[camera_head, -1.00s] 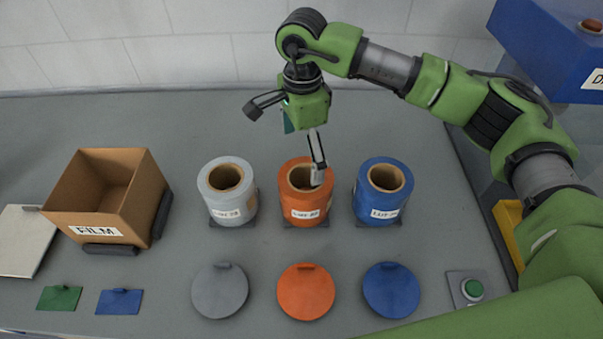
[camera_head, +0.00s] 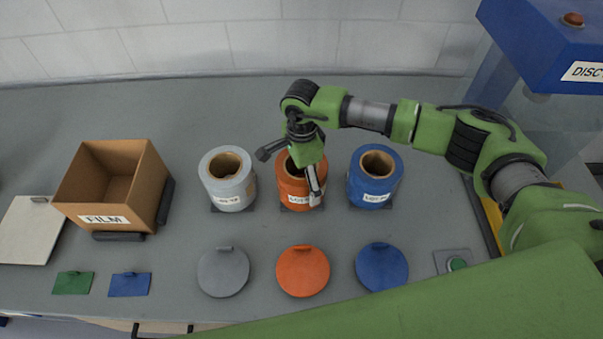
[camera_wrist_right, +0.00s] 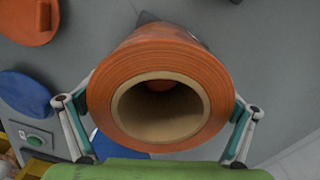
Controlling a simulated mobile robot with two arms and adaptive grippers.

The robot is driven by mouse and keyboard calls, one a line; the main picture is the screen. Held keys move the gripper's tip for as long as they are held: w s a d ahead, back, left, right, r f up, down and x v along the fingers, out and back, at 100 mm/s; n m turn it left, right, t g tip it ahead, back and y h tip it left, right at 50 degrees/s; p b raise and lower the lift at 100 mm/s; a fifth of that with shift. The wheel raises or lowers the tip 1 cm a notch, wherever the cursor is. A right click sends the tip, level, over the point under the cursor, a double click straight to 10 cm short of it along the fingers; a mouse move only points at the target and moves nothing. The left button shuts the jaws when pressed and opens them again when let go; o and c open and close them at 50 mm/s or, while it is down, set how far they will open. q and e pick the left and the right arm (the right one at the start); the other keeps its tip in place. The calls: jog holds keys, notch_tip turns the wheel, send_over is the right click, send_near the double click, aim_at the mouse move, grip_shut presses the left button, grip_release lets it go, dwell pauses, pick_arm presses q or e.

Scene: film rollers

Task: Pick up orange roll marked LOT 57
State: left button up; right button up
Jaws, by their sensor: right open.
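The orange roll (camera_head: 294,190) stands upright on the table between the grey roll (camera_head: 228,182) and the blue roll (camera_head: 374,180). Its label is partly hidden by my gripper, so the lot number cannot be read fully. My right gripper (camera_head: 314,190) is open, pointing down over the orange roll. In the right wrist view, the orange roll (camera_wrist_right: 160,62) fills the middle, its brown core facing the camera. The gripper fingers (camera_wrist_right: 160,128) stand on either side of the roll. Whether they touch it cannot be told. My left gripper is not seen.
A cardboard box marked FILM (camera_head: 105,218) stands at the left. Grey (camera_head: 223,272), orange (camera_head: 302,271) and blue (camera_head: 382,267) discs lie in front of the rolls. A green button (camera_head: 457,263) is at the right, below a blue machine (camera_head: 545,45).

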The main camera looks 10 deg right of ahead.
jog(key=shift+f, duration=0.15)
jog(key=shift+a, duration=0.1)
jog(key=c, duration=2)
